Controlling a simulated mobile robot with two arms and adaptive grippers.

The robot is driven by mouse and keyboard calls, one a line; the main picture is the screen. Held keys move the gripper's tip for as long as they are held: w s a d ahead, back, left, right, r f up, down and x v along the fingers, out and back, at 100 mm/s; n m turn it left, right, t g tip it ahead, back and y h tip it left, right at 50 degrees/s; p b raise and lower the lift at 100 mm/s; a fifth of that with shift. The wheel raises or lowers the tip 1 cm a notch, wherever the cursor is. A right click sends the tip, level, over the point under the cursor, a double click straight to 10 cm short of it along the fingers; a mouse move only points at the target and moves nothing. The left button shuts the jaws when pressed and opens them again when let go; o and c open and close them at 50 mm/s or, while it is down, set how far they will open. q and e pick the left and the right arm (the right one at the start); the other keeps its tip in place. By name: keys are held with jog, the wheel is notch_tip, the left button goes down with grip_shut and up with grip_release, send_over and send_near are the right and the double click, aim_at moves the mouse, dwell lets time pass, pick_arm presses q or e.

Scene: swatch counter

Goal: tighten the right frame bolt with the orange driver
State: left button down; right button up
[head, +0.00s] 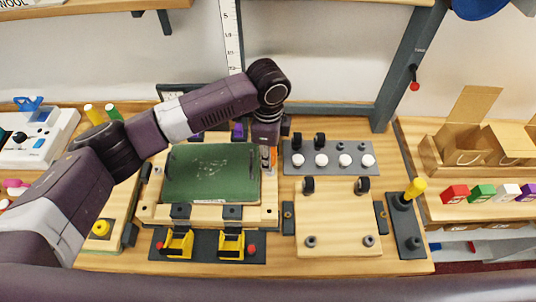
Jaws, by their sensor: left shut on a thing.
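My left gripper (267,144) points down at the right edge of the green board (212,172). It is shut on a small, mostly hidden tool with a bit of orange showing, which looks like the orange driver (273,158). The green board lies on a wooden frame (270,212) with dark fittings at its edges. The right frame bolt is not clearly visible; the gripper and tool cover that side. I cannot tell whether the tool's tip touches a bolt. My right gripper is out of view.
Two yellow clamps (231,245) stand at the frame's front edge. To the right are a grey strip with white knobs (328,171), a wooden plate (337,215) with dark fittings, and a yellow-handled tool (415,188) in a dark holder. Cardboard boxes (465,130) sit far right.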

pick_arm(q)
jog(key=m, duration=0.3)
jog(key=shift+w, duration=0.1)
jog(key=m, duration=0.3)
jog(key=shift+d+m+p, duration=0.1)
jog(key=shift+m+p, duration=0.2)
jog(key=shift+p, duration=0.1)
jog(key=m, duration=0.4)
jog(key=shift+w+d, duration=0.1)
jog(key=m, duration=0.4)
jog(key=c, duration=1.8)
grip_release()
